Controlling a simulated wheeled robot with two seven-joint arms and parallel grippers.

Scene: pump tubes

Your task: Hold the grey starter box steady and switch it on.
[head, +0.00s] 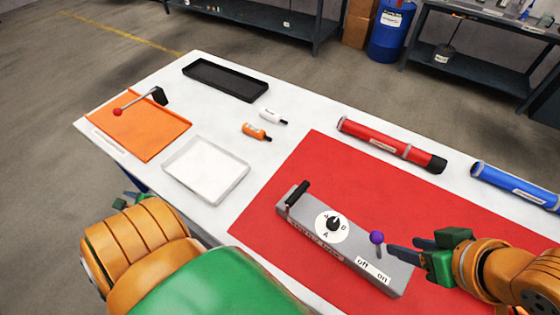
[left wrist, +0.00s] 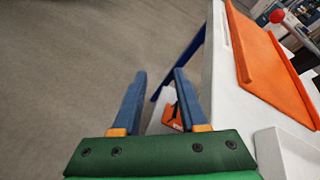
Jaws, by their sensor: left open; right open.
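The grey starter box (head: 330,254) lies on the red mat near the table's front edge. It has a black handle (head: 298,193) at its left end, a white dial (head: 332,224) marked A and B, and a purple-balled lever (head: 377,238) beside an Off/On label (head: 372,271). My right gripper (head: 398,248) is open, its fingertips close to the right of the lever; I cannot tell if they touch it. My left gripper (left wrist: 155,88) is open and empty, off the table's front left edge, over the floor; my left arm mostly hides it in the head view.
A white tray (head: 206,171), orange panel with a red-balled lever (head: 140,132), black tray (head: 226,79) and two small bottles (head: 255,131) occupy the table's left part.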

